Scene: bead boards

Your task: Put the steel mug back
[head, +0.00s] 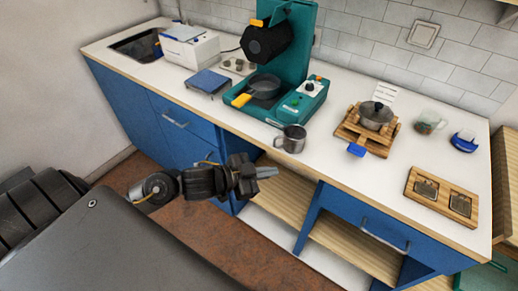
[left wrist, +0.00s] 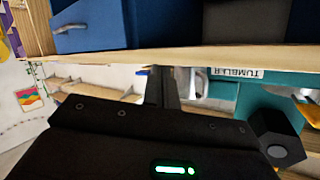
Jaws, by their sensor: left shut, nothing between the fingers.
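The steel mug (head: 291,139) stands upright on the white counter near its front edge, at the front right of the green machine. My left gripper (head: 267,171) is shut and empty, in front of the counter edge and a little left of the mug in the head view. In the left wrist view the shut fingers (left wrist: 161,88) point toward the counter edge. A shiny grey shape beside them, probably the mug (left wrist: 199,82), is partly hidden. My right gripper is not in view.
The green machine (head: 290,60) holds a dark pan (head: 264,84). A wooden stand (head: 347,130) with a lidded pot (head: 376,114) and a wooden board (head: 441,196) with two square insets are to the right. Bare counter (head: 330,155) lies right of the mug. Open shelves (head: 340,240) are below.

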